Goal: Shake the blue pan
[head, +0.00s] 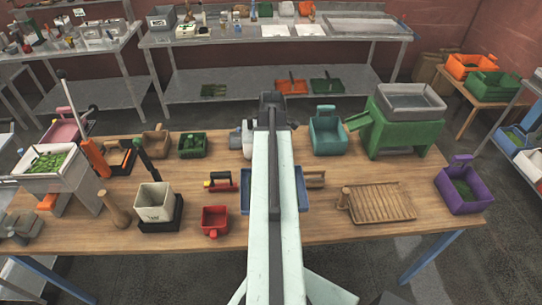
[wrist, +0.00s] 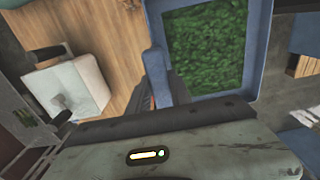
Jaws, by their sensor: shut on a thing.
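The blue pan (wrist: 263,45) shows in the wrist view, with square walls and a layer of green granules (wrist: 203,45) inside. My gripper (wrist: 166,92) is shut on the pan's upright blue handle (wrist: 155,70), at the pan's left side. The fingers are partly hidden by the handle and the wrist housing. In the head view, blue edges (head: 303,189) show on both sides of my pale arm in the middle of the table. The arm hides what lies between them, so I cannot tell whether they belong to the held pan. My gripper is not clear there.
The wooden table (head: 330,240) carries a red scoop (head: 214,220), a white cup on a black base (head: 155,202), a ridged wooden tray (head: 382,203), a teal pan (head: 328,133), a green machine (head: 400,125) and a purple pan (head: 462,190). The table's front right is clear.

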